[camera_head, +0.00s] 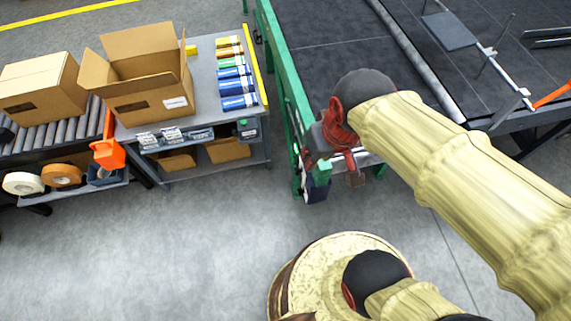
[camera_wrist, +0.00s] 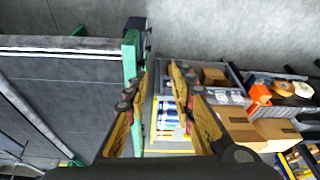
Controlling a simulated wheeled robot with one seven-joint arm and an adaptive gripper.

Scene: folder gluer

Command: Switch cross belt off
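The cross belt (camera_head: 325,50) is a dark flat bed with a green side frame (camera_head: 281,75). It also shows at the left of the wrist view (camera_wrist: 60,85). A small dark box (camera_head: 316,192) sits at the near end of the green frame, partly hidden by my gripper; I cannot make out a switch on it. My gripper (camera_head: 328,150) is beside this frame end, seen from above. In the wrist view my gripper (camera_wrist: 157,78) has its two yellow-and-dark fingers apart with nothing between them. Whether it touches the frame is unclear.
A grey packing table (camera_head: 205,75) stands left of the belt, with an open carton (camera_head: 140,85) and several coloured packs (camera_head: 234,85). A roller conveyor (camera_head: 50,130) with a closed carton (camera_head: 38,88) is farther left. The grey floor (camera_head: 150,250) in front is clear.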

